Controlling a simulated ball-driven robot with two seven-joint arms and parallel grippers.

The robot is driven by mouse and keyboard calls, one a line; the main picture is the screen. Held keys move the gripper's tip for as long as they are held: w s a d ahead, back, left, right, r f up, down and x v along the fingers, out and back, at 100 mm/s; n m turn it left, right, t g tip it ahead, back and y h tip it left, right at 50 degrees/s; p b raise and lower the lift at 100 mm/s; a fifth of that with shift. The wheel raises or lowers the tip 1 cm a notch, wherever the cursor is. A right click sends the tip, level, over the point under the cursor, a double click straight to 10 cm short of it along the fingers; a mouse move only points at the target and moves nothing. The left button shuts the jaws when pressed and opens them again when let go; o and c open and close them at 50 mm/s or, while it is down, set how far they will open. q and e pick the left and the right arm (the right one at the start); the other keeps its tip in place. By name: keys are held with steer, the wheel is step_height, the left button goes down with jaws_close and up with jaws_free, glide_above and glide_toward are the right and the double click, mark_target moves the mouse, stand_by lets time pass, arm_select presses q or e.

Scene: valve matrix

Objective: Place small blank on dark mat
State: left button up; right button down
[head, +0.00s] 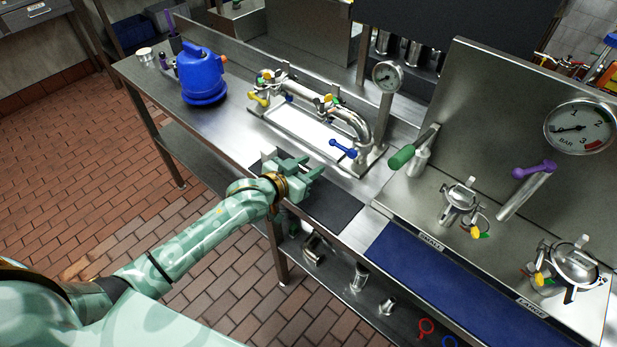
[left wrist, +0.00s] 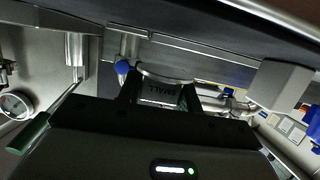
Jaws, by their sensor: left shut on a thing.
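My left gripper (head: 303,170) reaches in from the left and is at the dark mat (head: 335,207) on the steel bench. In the left wrist view its fingers (left wrist: 160,98) are shut on the small blank (left wrist: 163,87), a dark round-edged piece with the word SMALL on its face. In the head view the gripper hides the blank, so I cannot tell whether it touches the mat. The right part of the mat is bare. My right gripper is not in view.
A pale block (head: 268,154) stands close behind the gripper; it also shows in the left wrist view (left wrist: 281,84). Behind are the pipe assembly with coloured valve handles (head: 325,103) and a gauge (head: 387,77). A blue mat (head: 425,275) lies right, a blue jug (head: 202,75) left.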

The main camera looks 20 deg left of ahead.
arm_select(q)
step_height(320, 180, down, 4)
steer(key=shift+r+b, duration=0.25)
steer(key=shift+b, duration=0.4)
steer(key=shift+r, duration=0.15)
steer(key=o, duration=1.1)
